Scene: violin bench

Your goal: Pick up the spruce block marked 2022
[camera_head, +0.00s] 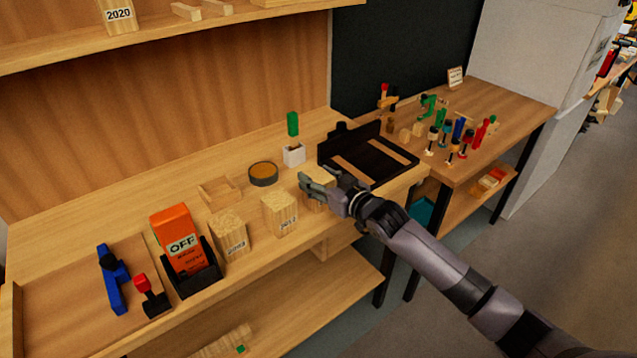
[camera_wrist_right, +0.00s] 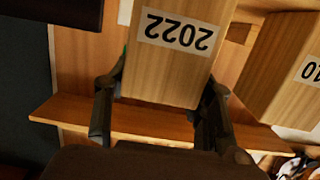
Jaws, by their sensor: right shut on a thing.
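The spruce block marked 2022 (camera_wrist_right: 170,75) fills the upper middle of the right wrist view, its label upside down there. My right gripper (camera_wrist_right: 160,112) has one finger on each side of it and is shut on it. In the head view my right gripper (camera_head: 322,187) is at the bench's front right, and the pale block (camera_head: 317,201) shows partly behind its fingers. I cannot tell whether the block is touching the bench or lifted. My left gripper is not in view.
Two similar labelled blocks (camera_head: 279,215) (camera_head: 230,238) stand to the left along the front edge. A black open case (camera_head: 378,170) lies just behind right. A white holder (camera_head: 293,155) and a round tin (camera_head: 263,174) stand behind. An orange OFF device (camera_head: 178,240) is further left.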

